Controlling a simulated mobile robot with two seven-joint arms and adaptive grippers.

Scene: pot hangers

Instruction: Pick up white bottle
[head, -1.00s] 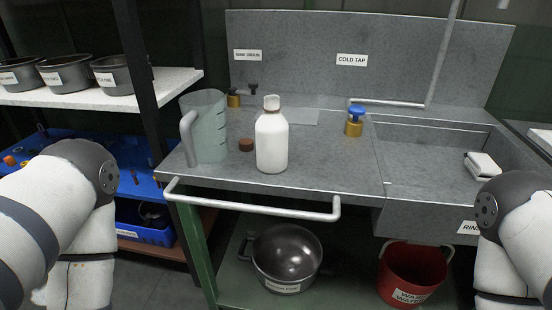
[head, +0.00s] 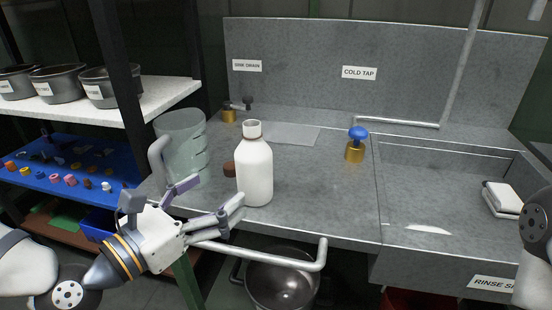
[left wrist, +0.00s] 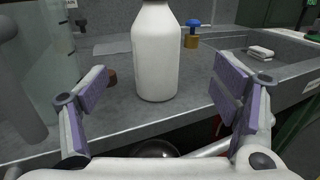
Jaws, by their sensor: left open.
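The white bottle (head: 254,172) stands upright on the grey counter near its front edge, with its neck and top clear. In the left wrist view the bottle (left wrist: 156,55) stands beyond and between the fingers, its top cut off by the frame. My left gripper (head: 211,203) is open and empty, to the left of and in front of the bottle in the head view. In the left wrist view its two fingers (left wrist: 160,92) are spread wide, with purple pads facing inward. The right gripper is out of view; only part of my right arm shows at the right edge.
A clear jug (head: 184,145) stands left of the bottle, close behind my left gripper. A small brown cap (head: 230,170) lies between them. A rail (head: 270,258) runs along the counter front. A blue-topped tap (head: 356,145) and a sink (head: 440,190) are to the right, with free counter between.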

